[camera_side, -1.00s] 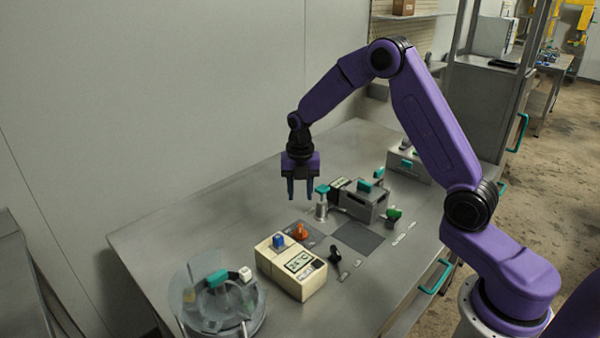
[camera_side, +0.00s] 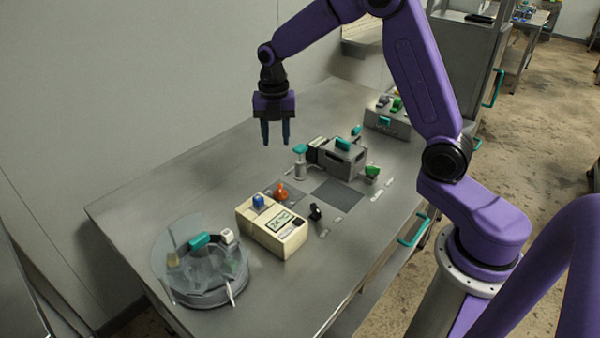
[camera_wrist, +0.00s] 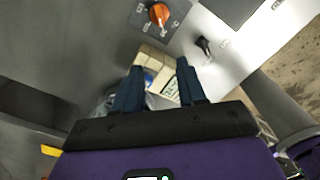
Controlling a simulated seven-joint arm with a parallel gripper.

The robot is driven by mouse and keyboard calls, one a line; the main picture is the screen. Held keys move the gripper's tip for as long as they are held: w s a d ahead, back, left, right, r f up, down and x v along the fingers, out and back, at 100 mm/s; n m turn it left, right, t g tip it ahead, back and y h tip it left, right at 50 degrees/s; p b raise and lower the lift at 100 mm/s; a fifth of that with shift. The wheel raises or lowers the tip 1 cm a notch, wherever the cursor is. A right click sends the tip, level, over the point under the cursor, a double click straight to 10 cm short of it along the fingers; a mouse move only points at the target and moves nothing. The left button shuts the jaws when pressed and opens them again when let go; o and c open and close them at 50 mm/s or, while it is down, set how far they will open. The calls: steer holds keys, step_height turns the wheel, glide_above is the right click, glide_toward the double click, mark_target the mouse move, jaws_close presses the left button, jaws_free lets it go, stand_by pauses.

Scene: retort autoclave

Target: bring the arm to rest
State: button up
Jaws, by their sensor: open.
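My gripper (camera_side: 275,142) hangs above the steel table (camera_side: 190,170), pointing down, with its two dark blue fingers apart and nothing between them. In the side view it appears just left of a teal-topped post (camera_side: 300,160), with a gap to the table below. In the wrist view my gripper (camera_wrist: 160,66) shows from behind, its fingers spread in front of part of a cream control box. My purple arm is raised and bent over the table.
The cream box (camera_side: 272,228) with a blue button and display stands near the front. A round glass vessel (camera_side: 205,270) is at front left. An orange knob (camera_side: 280,192), black switch (camera_side: 315,212) and grey box (camera_side: 342,160) are nearby. The left back tabletop is clear.

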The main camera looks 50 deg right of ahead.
steer(key=s+a+r+m, duration=0.2)
steer(key=s+a+m, duration=0.1)
steer(key=s, duration=0.5)
steer(key=s+a+r+m, duration=0.1)
steer(key=s+a+m, duration=0.2)
steer(key=s, duration=0.5)
steer(key=s+a+r+m, duration=0.2)
steer(key=s+a+m, duration=0.1)
steer(key=s, duration=0.5)
steer(key=s+d+f+m, duration=0.1)
steer(key=s+d+m, duration=0.2)
steer(key=s, duration=0.7)
steer(key=shift+s+d+m, duration=0.2)
steer(key=shift+s+m, duration=0.1)
steer(key=shift+m, duration=0.5)
